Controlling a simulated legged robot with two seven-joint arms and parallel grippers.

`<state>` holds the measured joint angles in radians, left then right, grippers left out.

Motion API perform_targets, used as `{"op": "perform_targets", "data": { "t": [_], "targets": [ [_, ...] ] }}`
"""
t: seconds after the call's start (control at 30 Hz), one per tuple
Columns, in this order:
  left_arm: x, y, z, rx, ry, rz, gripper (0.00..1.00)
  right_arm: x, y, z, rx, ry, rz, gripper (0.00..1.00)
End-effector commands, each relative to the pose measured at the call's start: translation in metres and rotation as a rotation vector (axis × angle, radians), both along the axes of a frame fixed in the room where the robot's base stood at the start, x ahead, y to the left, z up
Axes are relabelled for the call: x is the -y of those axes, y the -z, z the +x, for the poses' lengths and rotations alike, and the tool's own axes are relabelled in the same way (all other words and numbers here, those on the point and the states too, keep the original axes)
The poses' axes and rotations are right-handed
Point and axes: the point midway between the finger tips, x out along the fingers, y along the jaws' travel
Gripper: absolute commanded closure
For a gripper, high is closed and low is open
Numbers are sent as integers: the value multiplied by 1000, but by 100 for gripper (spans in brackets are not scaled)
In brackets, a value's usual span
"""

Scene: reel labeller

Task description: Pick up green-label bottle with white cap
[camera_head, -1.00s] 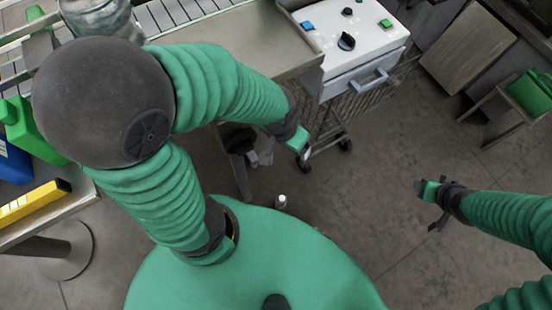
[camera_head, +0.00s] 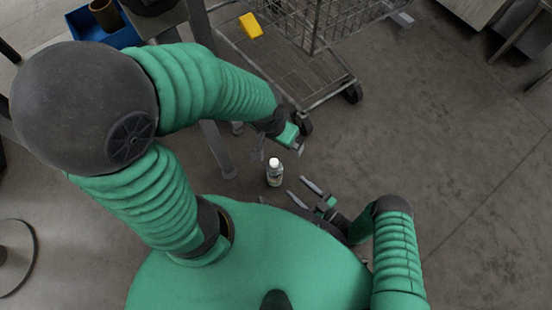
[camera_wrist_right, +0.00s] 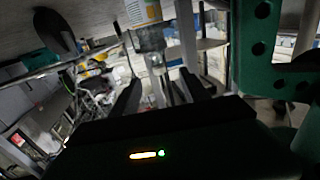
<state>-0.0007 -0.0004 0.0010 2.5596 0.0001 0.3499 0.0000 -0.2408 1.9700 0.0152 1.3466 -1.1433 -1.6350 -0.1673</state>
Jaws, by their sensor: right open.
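A small bottle (camera_head: 275,172) with a white cap stands on the floor in the head view, just in front of my body. Its label is too small to read clearly. My right gripper (camera_head: 304,192) is open, just right of and below the bottle, its fingers pointing up-left and apart from it. My left gripper (camera_head: 279,150) is just above the bottle in the picture; its fingertips look spread, with nothing seen between them. In the right wrist view, a clear object with a pale label (camera_wrist_right: 143,12) shows beyond the dark open fingers; I cannot tell whether it is the bottle.
A wire cart (camera_head: 290,75) with a yellow block (camera_head: 250,25) on its lower shelf stands close behind the left gripper. A metal table leg (camera_head: 217,148) is left of the bottle. A blue bin (camera_head: 88,28) is at upper left.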

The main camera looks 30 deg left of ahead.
Motion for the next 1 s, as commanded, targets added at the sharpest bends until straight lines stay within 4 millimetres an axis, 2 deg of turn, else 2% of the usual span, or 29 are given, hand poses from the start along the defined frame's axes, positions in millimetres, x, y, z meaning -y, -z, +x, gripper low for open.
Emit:
{"op": "perform_targets", "data": {
  "t": [0.2,0.33,0.47,0.67,0.77,1.0],
  "targets": [
    [-1,27,0,0,-2,1,0,-58,3,13,1,-1,-1,46],
    [-1,38,0,-1,-2,1,0,-86,1,19,0,0,-1,46],
    [-1,42,0,-1,-2,0,0,-99,-1,22,0,1,-1,46],
    [-1,76,0,-1,-1,0,0,-130,5,34,1,1,0,46],
    [-1,80,-1,-1,-1,0,0,-145,1,37,0,0,-1,46],
    [-1,78,0,-1,-2,0,0,-149,-3,38,-3,2,-3,46]
  ]
}}
